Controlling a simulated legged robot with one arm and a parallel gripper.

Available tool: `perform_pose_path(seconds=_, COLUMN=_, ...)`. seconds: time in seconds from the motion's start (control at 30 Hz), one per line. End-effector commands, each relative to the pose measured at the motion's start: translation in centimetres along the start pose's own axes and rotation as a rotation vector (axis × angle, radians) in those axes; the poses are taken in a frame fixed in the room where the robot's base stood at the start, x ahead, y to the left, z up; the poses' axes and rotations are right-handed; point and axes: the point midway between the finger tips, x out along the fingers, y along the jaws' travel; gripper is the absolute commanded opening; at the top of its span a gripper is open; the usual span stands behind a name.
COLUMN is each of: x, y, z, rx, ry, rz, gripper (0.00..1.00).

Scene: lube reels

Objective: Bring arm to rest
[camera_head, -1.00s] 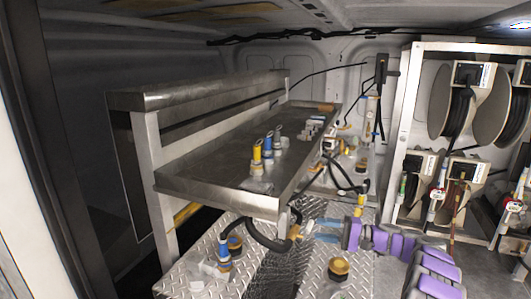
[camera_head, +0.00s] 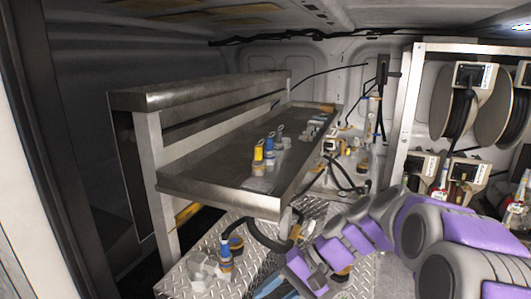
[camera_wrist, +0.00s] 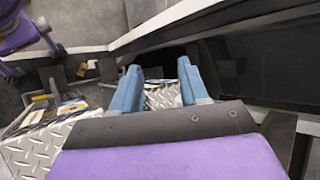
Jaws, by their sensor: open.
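My purple and grey arm (camera_head: 370,228) reaches in from the right side of the head view and bends down toward the bottom middle. My gripper (camera_head: 272,287) is low in that view, above the diamond-plate surface, with its blue fingers partly cut off by the bottom edge. In the wrist view my gripper (camera_wrist: 160,84) shows two blue fingers spread apart with nothing between them. Diamond plate and a dark gap show beyond the fingers.
A metal tray shelf (camera_head: 215,165) holding several blue-, yellow- and white-topped fittings is left of my arm. Bottles and caps (camera_head: 225,258) stand on the diamond plate (camera_head: 190,272) below. Hose reels (camera_head: 455,105) hang on a white frame at the right.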

Motion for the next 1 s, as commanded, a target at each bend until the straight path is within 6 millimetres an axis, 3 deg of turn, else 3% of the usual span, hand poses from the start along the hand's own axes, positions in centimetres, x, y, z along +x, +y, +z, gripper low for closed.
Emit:
perform_pose_path(seconds=0.03, x=0.5, y=0.6, z=1.9, rx=-0.007, ry=-0.002, rz=0.051, gripper=0.44)
perform_pose_path(seconds=0.2, x=1.5, y=3.7, z=7.0, rx=-0.022, ry=0.01, rz=0.225, gripper=0.44)
perform_pose_path(seconds=0.6, x=1.1, y=13.2, z=17.4, rx=-0.07, ry=0.077, rz=0.621, gripper=0.44)
perform_pose_path(seconds=0.8, x=0.2, y=17.4, z=20.8, rx=-0.093, ry=0.116, rz=0.769, gripper=0.44)
perform_pose_path(seconds=1.0, x=-0.3, y=19.2, z=22.1, rx=-0.102, ry=0.13, rz=0.829, gripper=0.44)
